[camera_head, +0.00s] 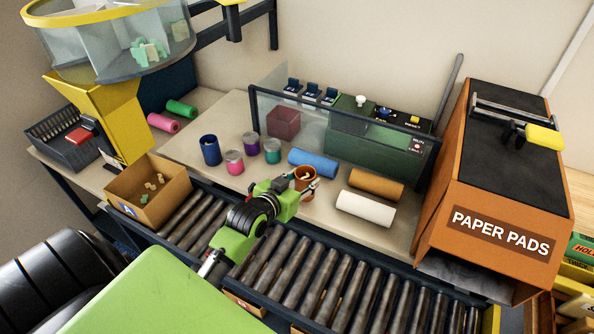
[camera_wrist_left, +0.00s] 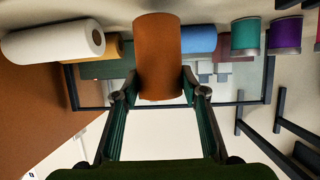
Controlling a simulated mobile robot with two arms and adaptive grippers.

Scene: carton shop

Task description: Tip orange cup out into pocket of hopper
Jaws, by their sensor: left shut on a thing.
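The orange cup (camera_head: 306,182) is upright over the bench, just behind the rollers, with its open mouth up and something pale inside. My left gripper (camera_head: 304,188) is shut on it, a finger on either side. In the left wrist view the cup (camera_wrist_left: 158,50) sits between the two fingertips (camera_wrist_left: 157,93). The hopper (camera_head: 100,110), yellow with a clear round top split into pockets, stands at the upper left, far from the cup. Pale green pieces (camera_head: 149,52) lie in one pocket. My right gripper is not in view.
A roller conveyor (camera_head: 330,275) runs along the front. An open carton (camera_head: 170,190) with several small pieces stands left. Cans, a blue roll (camera_head: 314,164), brown roll (camera_head: 376,183) and white roll (camera_head: 365,208) surround the cup. A clear panel (camera_head: 340,128) stands behind; the paper pads box (camera_head: 505,190) is right.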

